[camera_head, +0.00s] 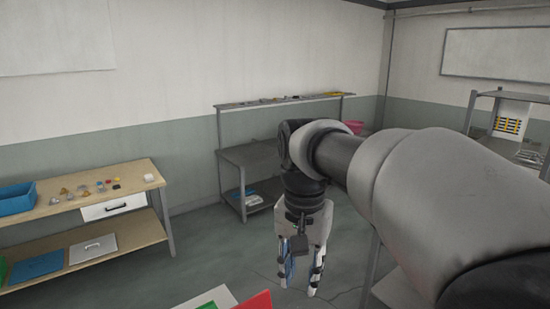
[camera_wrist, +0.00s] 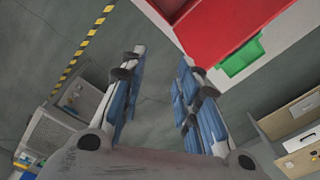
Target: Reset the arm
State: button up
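My arm reaches in from the right of the head view and bends down at the wrist. My gripper (camera_head: 300,286) hangs with its fingers pointing down over the floor, near the bottom middle. In the wrist view my gripper (camera_wrist: 162,62) shows two blue-padded fingers spread apart. Only grey floor shows between them, so it is open and empty. The fingers appear clear of the things around them.
A wooden workbench (camera_head: 135,175) with a blue bin (camera_head: 17,198) and small parts stands left. A grey shelf table (camera_head: 245,154) stands at the back wall. A red object (camera_wrist: 225,28) and a green one (camera_wrist: 241,58) lie close by. Open floor (camera_head: 200,255) lies between.

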jog(key=s+d+f+n+t+b, duration=0.2)
jog(key=s+d+f+b, duration=0.2)
jog(key=s+f, duration=0.4)
jog(key=s+d+f+n+t+b, duration=0.2)
jog(key=s+d+f+b, duration=0.2)
jog(key=s+f, duration=0.4)
jog(key=s+d, duration=0.1)
jog(key=s, duration=0.2)
jog(key=shift+s+d+n+b, duration=0.15)
jog(key=shift+s+n+b, duration=0.15)
jog(key=shift+s+b, duration=0.1)
